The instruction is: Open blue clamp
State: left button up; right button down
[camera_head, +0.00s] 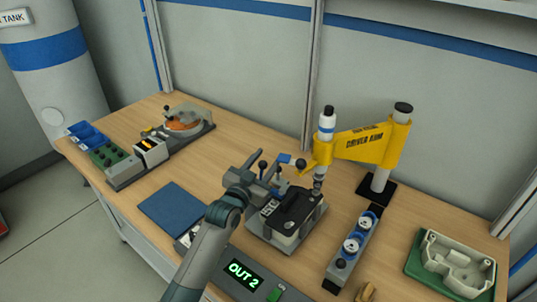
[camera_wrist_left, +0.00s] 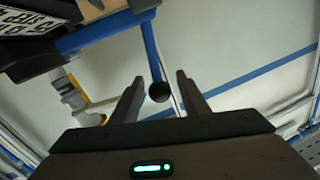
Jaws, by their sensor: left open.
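The blue clamp (camera_head: 284,158) stands at the back of the grey fixture (camera_head: 262,229), which holds a black part (camera_head: 297,207). In the left wrist view its blue lever (camera_wrist_left: 150,48) ends in a black ball knob (camera_wrist_left: 159,92). My left gripper (camera_head: 266,172) is open beside the clamp at the fixture's back left. In the left wrist view the knob shows between the two spread fingers (camera_wrist_left: 160,98); I cannot tell whether either finger touches it. My gripper and arm hide part of the fixture's left side. My right gripper is not in view.
A yellow driver arm (camera_head: 362,145) on a post stands just right of the clamp, its driver close to the fixture. A grey rail with blue-and-white pieces (camera_head: 353,244) and a green tray (camera_head: 416,262) lie to the right. A blue mat (camera_head: 171,206) lies left; bare table lies behind it.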

pick_arm(q)
jog(key=shift+x, duration=1)
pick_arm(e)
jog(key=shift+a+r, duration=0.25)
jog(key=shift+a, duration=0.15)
pick_arm(q)
grip_shut()
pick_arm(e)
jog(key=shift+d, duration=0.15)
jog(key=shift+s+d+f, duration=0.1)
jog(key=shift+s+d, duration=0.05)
